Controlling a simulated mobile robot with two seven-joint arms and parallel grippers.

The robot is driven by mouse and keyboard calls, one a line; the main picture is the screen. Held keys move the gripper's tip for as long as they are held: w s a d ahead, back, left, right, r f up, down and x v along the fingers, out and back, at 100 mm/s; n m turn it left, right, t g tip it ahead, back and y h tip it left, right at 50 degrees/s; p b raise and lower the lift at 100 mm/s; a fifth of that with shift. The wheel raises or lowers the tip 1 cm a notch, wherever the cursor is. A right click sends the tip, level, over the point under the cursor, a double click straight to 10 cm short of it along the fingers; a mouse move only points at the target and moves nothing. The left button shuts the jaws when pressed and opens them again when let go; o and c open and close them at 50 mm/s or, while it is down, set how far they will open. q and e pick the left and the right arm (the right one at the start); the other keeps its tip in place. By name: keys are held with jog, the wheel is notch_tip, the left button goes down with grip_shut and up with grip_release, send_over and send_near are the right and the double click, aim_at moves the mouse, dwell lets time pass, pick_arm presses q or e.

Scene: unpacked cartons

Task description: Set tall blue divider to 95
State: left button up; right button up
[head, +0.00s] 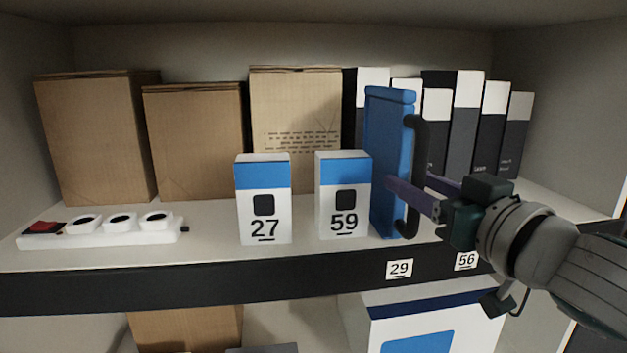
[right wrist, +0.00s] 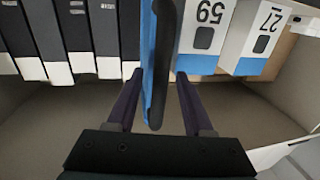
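The tall blue divider (head: 388,145) stands upright on the shelf, right of the box marked 59 (head: 343,170), with a dark vertical handle (head: 414,130) on its front edge. In the right wrist view the divider (right wrist: 146,60) and its handle (right wrist: 160,85) lie between my right gripper's two purple fingers. My right gripper (head: 418,188) is open around the handle, with narrow gaps visible beside it. Shelf tags 29 (head: 399,268) and 56 (head: 466,260) are on the front edge. No label reading 95 shows. My left gripper is out of view.
A box marked 27 (head: 264,200) stands left of box 59. Several dark binders (head: 463,120) stand behind and right of the divider. Brown cartons (head: 195,140) line the back. A white power strip (head: 105,232) lies at the left. Bare shelf (head: 212,225) shows between strip and box 27.

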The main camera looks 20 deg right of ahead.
grip_shut()
dwell(1.2)
